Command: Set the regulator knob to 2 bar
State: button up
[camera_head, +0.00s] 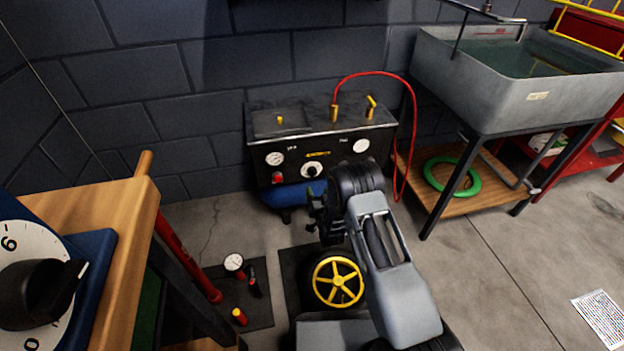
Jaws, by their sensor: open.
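The black regulator unit (262,143) stands by the back wall above a blue tank (287,194). Its front panel has a small black knob (312,170) on a white dial, near the middle. The dial marks and the pointer are too small to read. A white gauge (275,158) sits left of the knob above a red button (278,177), and another gauge (361,145) sits to the right. My gripper (314,211) is open, in front of the unit and below the knob, apart from it in the picture. My arm hides part of the unit's lower right.
A wooden bench (120,205) with a large black dial knob (40,290) is close at left. A red pump (185,253) leans beside it. A yellow spoked wheel (338,282) is below my gripper. A red hose (412,110) loops right, near the sink (520,100).

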aim_at(313, 177)
jog(key=shift+b+x, duration=1.45)
jog(key=shift+x, duration=2.85)
jog(key=shift+c, duration=0.2)
jog(key=c, duration=0.8)
jog(key=shift+d+n, duration=0.2)
jog(key=shift+n, duration=1.4)
jog(key=o, duration=0.8)
jog(key=shift+o, duration=0.2)
jog(key=p+v, duration=0.5)
jog(key=v, duration=0.9)
